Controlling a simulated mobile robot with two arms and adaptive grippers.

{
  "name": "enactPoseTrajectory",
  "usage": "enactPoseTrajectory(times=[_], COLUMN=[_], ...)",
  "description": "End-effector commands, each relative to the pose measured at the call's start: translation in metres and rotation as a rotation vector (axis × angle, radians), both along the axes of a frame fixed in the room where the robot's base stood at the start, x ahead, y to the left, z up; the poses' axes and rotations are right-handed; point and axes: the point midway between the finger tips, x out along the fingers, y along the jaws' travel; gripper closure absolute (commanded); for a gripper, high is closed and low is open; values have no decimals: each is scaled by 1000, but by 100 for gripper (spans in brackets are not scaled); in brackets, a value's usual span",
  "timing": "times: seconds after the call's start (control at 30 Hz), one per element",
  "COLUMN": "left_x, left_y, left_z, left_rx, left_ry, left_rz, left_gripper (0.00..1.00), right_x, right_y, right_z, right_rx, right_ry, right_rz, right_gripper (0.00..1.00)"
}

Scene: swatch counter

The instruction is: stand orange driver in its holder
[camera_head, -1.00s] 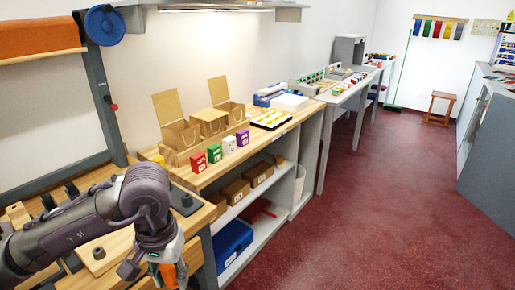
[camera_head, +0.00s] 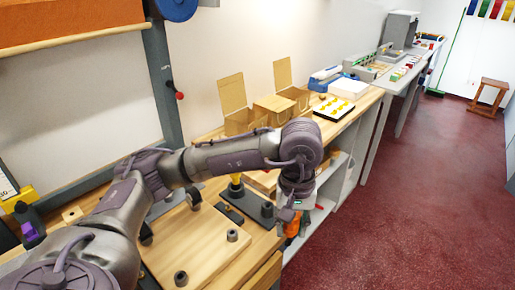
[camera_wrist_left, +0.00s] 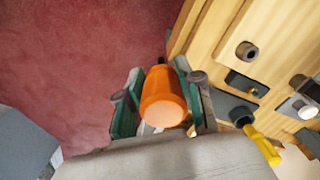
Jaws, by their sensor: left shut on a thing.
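My left gripper (camera_head: 291,229) is shut on the orange driver (camera_head: 292,223), past the right edge of the wooden bench. In the left wrist view the driver's orange handle (camera_wrist_left: 163,98) sits between the two fingers (camera_wrist_left: 160,82), with its dark end pointing away over the red floor. Dark ring-shaped holders stand on the bench: one on a black plate (camera_head: 267,209), one on the wooden board (camera_head: 232,235), another nearer (camera_head: 181,278). I cannot tell which belongs to the orange driver. My right gripper is not in view.
Open cardboard boxes (camera_head: 240,121) and a tray with yellow pieces (camera_head: 334,107) stand farther back. The red floor (camera_head: 420,190) to the right is clear.

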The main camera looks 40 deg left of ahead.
Motion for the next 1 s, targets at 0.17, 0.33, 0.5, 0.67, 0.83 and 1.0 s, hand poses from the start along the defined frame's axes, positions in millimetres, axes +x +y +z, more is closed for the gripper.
enactPoseTrajectory(times=[0.17, 0.33, 0.5, 0.67, 0.83, 1.0], left_x=[23, 43, 61, 76, 87, 92], left_y=[19, 40, 63, 88, 110, 122], left_z=[21, 33, 44, 53, 59, 61], left_rx=[-7, -9, -8, -5, -6, 9], left_ry=[15, 27, 38, 47, 51, -51], left_rz=[634, 1250, 1864, 2427, 2900, -3121], left_gripper=[100, 100, 100, 100, 100, 100], right_x=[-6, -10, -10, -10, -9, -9], right_y=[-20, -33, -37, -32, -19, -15], right_z=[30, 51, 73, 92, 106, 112], right_rx=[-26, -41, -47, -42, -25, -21], right_ry=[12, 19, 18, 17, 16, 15], right_rz=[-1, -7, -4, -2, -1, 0], right_gripper=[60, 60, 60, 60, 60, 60])
